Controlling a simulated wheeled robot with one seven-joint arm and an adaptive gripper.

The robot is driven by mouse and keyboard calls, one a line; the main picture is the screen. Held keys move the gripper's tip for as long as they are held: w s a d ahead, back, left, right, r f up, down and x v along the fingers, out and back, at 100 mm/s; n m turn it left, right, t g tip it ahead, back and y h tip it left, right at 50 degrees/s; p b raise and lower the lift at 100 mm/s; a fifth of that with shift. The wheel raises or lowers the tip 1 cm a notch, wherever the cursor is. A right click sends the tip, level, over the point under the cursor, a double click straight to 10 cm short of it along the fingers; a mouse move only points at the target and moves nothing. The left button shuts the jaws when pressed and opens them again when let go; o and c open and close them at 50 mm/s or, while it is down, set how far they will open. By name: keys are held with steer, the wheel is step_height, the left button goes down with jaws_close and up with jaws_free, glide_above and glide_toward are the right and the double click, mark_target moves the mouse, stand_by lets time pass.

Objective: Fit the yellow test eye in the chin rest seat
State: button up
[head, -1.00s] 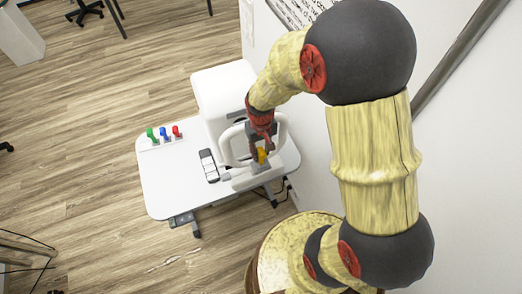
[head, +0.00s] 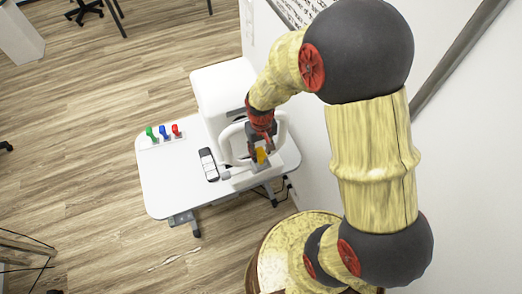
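The yellow test eye (head: 261,156) shows as a small yellow patch at the fingertips of my gripper (head: 260,149). My gripper points down from the red wrist, over the front of the white eye-test machine. The chin rest seat is at the grey and white front part (head: 243,176) of the machine, just below the yellow eye. The fingers are beside the eye, but they are too small to show whether they press on it. I cannot tell whether the eye touches the seat, which is partly hidden by the gripper and the eye.
A white table (head: 165,192) carries the machine (head: 222,88). Green (head: 150,133), blue (head: 164,131) and red (head: 176,130) pieces stand in a holder at the table's back left. A dark-and-white handheld device (head: 208,164) lies left of the chin rest. A wall is close on the right.

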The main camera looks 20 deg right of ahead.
steer(key=o, duration=0.3)
step_height(320, 180, up, 12)
stand_by(0.7)
steer(key=s+t+b, duration=0.5)
steer(key=s+b, duration=0.8)
steer(key=b, duration=0.6)
steer(key=shift+s+f+t, duration=0.3)
steer(key=shift+s+f, duration=0.1)
steer(key=shift+f, duration=0.05)
steer(key=shift+w, duration=0.1)
